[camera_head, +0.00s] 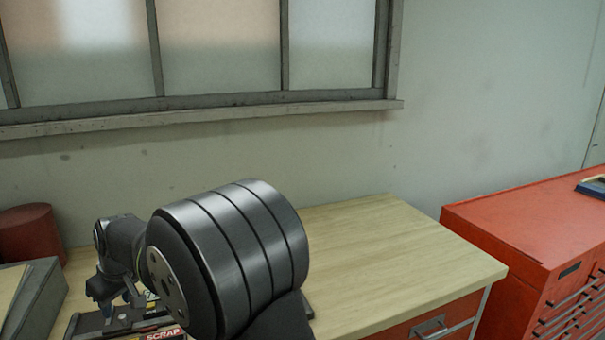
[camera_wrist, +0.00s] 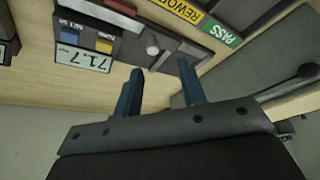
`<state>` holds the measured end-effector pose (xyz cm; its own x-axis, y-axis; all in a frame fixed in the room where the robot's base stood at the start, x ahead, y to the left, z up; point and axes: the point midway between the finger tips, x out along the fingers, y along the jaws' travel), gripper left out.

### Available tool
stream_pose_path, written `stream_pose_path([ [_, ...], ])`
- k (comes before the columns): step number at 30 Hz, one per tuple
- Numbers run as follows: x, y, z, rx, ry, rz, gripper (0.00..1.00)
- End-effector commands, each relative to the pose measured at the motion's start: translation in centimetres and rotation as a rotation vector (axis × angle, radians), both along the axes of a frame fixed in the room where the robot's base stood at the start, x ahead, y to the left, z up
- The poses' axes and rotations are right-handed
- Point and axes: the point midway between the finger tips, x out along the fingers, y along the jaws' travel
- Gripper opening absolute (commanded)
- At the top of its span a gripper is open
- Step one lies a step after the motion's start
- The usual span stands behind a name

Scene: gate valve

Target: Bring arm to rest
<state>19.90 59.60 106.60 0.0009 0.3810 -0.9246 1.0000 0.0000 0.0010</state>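My gripper shows in the wrist view (camera_wrist: 160,84) with its two blue fingers apart and nothing held between them. It is above the wooden bench (camera_wrist: 40,82), close to a device with a display reading about 71.7 (camera_wrist: 84,58). In the head view my gripper (camera_head: 107,296) is at the lower left, small and partly hidden behind my large dark arm joint. No gate valve can be made out in either view.
Trays labelled REWORK (camera_wrist: 177,10) and PASS (camera_wrist: 222,34) lie near the fingers; a SCRAP label (camera_head: 163,333) shows beside my arm. A grey box (camera_head: 42,300) and red cylinder (camera_head: 30,233) stand left. The bench (camera_head: 400,250) is clear at right, beside a red cabinet (camera_head: 520,228).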

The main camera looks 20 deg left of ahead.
Motion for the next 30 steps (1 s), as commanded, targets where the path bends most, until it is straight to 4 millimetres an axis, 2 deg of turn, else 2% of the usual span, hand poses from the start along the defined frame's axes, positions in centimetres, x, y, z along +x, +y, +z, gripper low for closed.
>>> stream_pose_path([
  [1, 0.1, -0.4, 1.2, 0.005, -0.002, -0.001, 0.37],
  [18, 0.0, -4.8, 11.8, 0.005, -0.001, 0.0, 0.37],
  [30, -3.1, -3.3, 8.0, -0.117, -0.096, -0.148, 0.37],
])
